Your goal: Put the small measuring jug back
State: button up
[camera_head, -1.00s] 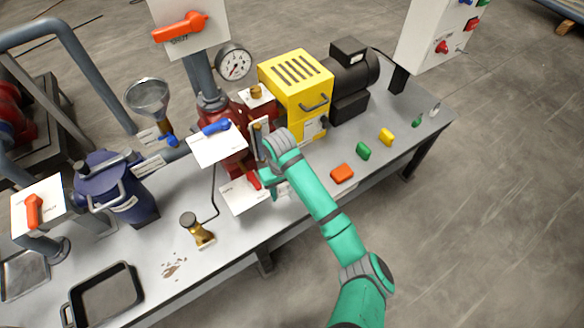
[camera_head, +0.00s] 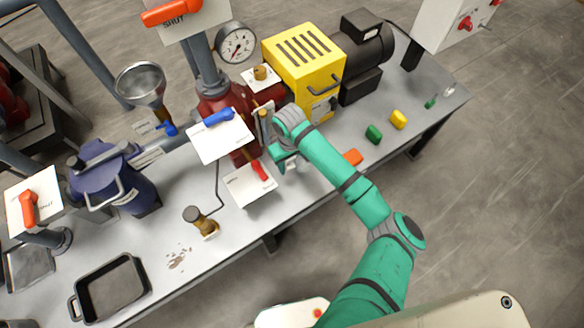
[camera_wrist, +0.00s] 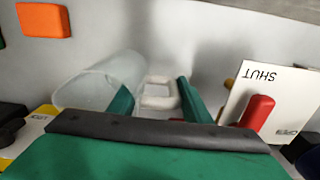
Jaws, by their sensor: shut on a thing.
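The small measuring jug (camera_wrist: 100,82) is a pale translucent vessel at the left of the wrist view, lying on its side in that picture. Its whitish loop handle (camera_wrist: 158,92) is between the two green fingers of my gripper (camera_wrist: 156,98), which is shut on it. In the head view my gripper (camera_head: 284,160) is at the bench beside the red pump body, left of the orange block. The jug is mostly hidden by my gripper there, and I cannot tell whether its base touches the bench.
A white plate with a red lever (camera_head: 250,184) is close to my gripper. An orange block (camera_head: 353,157), green block (camera_head: 374,134) and yellow block (camera_head: 398,119) lie to the right. A black tray (camera_head: 110,290) and brass fitting (camera_head: 201,221) stand at left.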

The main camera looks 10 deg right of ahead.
aim_at(290, 168)
jog(key=shift+f, duration=2)
jog(key=o, duration=1.5)
jog(key=shift+f, duration=0.15)
jog(key=shift+c, duration=0.2)
notch_tip(290, 168, up, 12)
jog(key=shift+w+d+r, duration=0.1)
jog(key=shift+d, duration=0.05)
jog(key=shift+a+r, duration=0.1)
jog(key=shift+a, duration=0.2)
jog(key=shift+d, duration=0.1)
